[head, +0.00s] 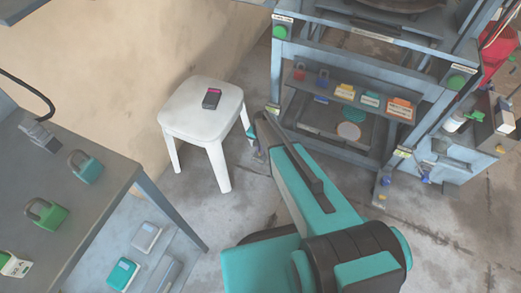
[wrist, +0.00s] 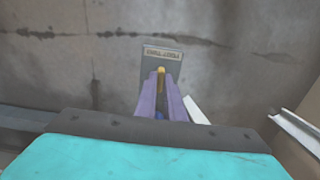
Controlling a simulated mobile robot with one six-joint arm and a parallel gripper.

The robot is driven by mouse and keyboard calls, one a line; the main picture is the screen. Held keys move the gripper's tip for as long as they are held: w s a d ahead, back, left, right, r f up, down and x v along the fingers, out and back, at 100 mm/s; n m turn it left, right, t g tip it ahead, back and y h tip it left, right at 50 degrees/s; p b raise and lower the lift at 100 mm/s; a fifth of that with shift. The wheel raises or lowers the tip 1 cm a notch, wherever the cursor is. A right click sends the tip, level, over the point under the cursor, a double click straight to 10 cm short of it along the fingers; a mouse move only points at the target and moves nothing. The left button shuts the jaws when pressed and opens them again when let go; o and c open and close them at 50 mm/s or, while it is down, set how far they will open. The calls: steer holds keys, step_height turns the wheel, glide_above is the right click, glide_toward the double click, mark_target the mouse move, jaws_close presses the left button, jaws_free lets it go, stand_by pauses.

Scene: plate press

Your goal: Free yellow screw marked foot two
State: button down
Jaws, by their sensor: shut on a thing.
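In the wrist view, my gripper (wrist: 160,80) has two purple fingers pointing away from the camera. They are shut on a small yellow screw (wrist: 161,70), whose top shows between the fingertips. The screw stands at a grey foot plate (wrist: 160,56) on the floor. A label (wrist: 162,53) on the plate appears upside down and seems to read FOOT TWO. A bit of blue shows lower between the fingers.
A white stool (head: 200,105) with a dark handheld device (head: 212,98) stands left of the press. A grey bench (head: 80,225) with padlocks is at the left. The press's other front foot (head: 383,190) carries yellow and blue parts. Concrete floor is open at the lower right.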

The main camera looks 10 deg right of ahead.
stand_by(0.4)
steer(key=c, duration=1.9)
jaws_free()
steer(key=shift+o, duration=0.2)
steer(key=shift+r, duration=0.1)
step_height(320, 180, up, 14)
steer(key=p, duration=0.1)
steer(key=shift+f, duration=0.2)
steer(key=shift+p, duration=0.3)
